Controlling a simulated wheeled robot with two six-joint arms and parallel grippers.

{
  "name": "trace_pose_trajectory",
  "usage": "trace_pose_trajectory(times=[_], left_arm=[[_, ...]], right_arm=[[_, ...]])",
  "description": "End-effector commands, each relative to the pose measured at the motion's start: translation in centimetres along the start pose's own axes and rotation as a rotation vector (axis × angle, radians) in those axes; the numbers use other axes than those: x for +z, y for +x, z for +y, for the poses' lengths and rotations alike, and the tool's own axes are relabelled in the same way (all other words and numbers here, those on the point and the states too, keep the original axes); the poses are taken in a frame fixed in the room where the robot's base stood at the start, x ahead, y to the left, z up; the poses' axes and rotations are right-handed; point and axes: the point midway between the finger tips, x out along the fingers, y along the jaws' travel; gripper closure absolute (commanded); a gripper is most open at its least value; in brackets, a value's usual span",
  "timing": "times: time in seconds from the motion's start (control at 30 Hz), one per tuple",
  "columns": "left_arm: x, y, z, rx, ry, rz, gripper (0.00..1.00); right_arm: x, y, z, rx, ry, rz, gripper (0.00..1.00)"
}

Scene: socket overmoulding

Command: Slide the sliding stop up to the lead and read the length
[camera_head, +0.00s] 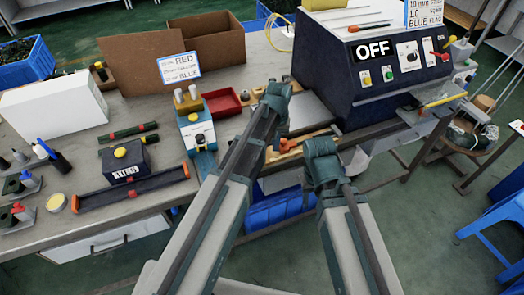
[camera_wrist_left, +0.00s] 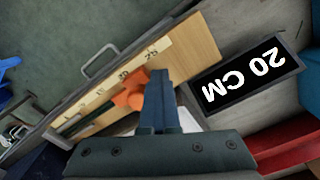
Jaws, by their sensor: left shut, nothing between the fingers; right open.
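The sliding stop (camera_wrist_left: 131,93) is orange and sits on the pale wooden measuring board (camera_wrist_left: 195,45), which is marked with numbers. It also shows in the head view (camera_head: 284,146). A dark green strip, apparently the lead (camera_wrist_left: 78,124), lies along the board on the left side of the stop. I cannot tell whether its end touches the stop. My left gripper (camera_wrist_left: 158,78) is shut and empty, its fingers close beside the stop; contact is unclear. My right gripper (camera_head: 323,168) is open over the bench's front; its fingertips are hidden.
A black sign (camera_wrist_left: 248,80) beside the board reads 20 CM, upside down in the wrist view. A dark machine (camera_head: 375,60) marked OFF stands behind right. A red tray (camera_head: 222,103) and a blue-white device (camera_head: 196,130) stand left of the board. A blue crate (camera_head: 270,212) is below.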

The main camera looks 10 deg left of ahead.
Motion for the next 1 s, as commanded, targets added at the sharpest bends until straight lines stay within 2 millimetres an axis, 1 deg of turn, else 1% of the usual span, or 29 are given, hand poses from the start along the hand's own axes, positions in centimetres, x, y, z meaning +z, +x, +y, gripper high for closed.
trace_pose_trajectory(times=[0.07, 0.4, 0.63, 0.77, 1.0], left_arm=[[-0.1, 0.0, 0.1, 0.005, 0.001, 0.004, 1.0], [0.6, 0.0, -1.1, 0.002, 0.0, 0.002, 1.0], [0.6, -0.2, -1.1, 0.001, 0.0, 0.001, 1.0], [0.6, -0.9, -1.1, 0.001, 0.0, 0.001, 1.0], [0.6, -2.9, -1.1, 0.001, 0.0, 0.001, 1.0]], right_arm=[[0.0, 0.0, 0.0, 0.0, 0.0, 0.0, 0.5], [0.0, 0.0, 0.0, 0.0, 0.0, 0.0, 0.5], [0.0, -0.2, 0.0, 0.0, 0.0, 0.0, 0.5], [0.1, -0.9, 0.1, 0.0, 0.0, 0.0, 0.5], [0.2, -2.8, 0.3, 0.0, 0.0, 0.0, 0.5]])
